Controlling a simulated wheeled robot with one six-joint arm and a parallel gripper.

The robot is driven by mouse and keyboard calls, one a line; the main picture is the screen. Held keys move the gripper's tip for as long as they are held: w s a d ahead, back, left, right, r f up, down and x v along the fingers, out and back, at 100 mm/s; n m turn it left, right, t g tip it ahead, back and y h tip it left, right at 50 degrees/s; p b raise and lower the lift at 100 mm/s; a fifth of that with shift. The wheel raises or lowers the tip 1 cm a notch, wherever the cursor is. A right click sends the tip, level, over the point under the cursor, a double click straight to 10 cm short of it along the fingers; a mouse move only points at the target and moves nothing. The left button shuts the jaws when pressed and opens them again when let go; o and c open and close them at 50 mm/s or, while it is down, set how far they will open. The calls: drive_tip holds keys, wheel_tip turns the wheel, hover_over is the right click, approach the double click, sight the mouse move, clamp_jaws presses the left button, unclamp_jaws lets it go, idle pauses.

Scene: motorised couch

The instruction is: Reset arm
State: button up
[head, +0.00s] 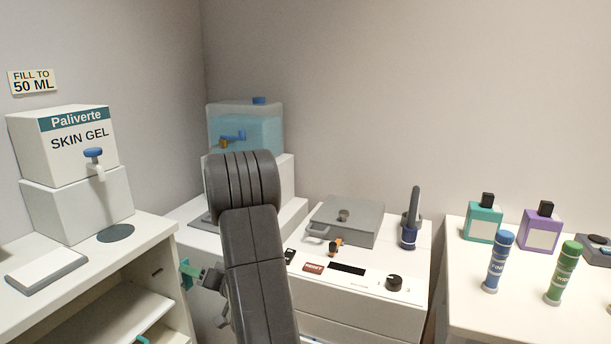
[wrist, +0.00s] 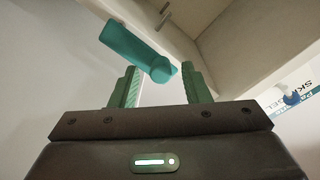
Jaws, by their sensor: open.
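My gripper (wrist: 159,72) shows in the wrist view with its two green fingers apart and nothing held between them. A teal object (wrist: 133,44) with a rounded end lies just beyond the fingertips; I cannot tell whether it touches them. In the head view my gripper (head: 195,275) is low, beside the open shelf of the left cabinet, partly hidden by my dark grey arm (head: 255,260). The arm is bent over in front of the middle counter. Part of a teal object (head: 142,340) shows on the shelf at the bottom edge.
The left cabinet (head: 150,235) carries a skin gel box (head: 62,145) with a tap. A blue water tank (head: 262,130), a grey lidded box (head: 350,222) and a control panel (head: 360,280) stand behind my arm. Bottles (head: 484,222) and tubes (head: 498,262) stand at right.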

drive_tip(key=shift+w+a, duration=0.1)
drive_tip(key=shift+a, duration=0.2)
drive_tip(key=shift+d, duration=0.15)
drive_tip(key=p+v, duration=0.1)
drive_tip(key=v, duration=1.3)
drive_tip(key=w+a+n+b, duration=0.3)
drive_tip(key=w+a+b, duration=0.1)
drive_tip(key=a, duration=0.9)
drive_tip(key=shift+a+f, duration=0.3)
drive_tip(key=shift+a, duration=0.05)
drive_tip(key=shift+w, duration=0.1)
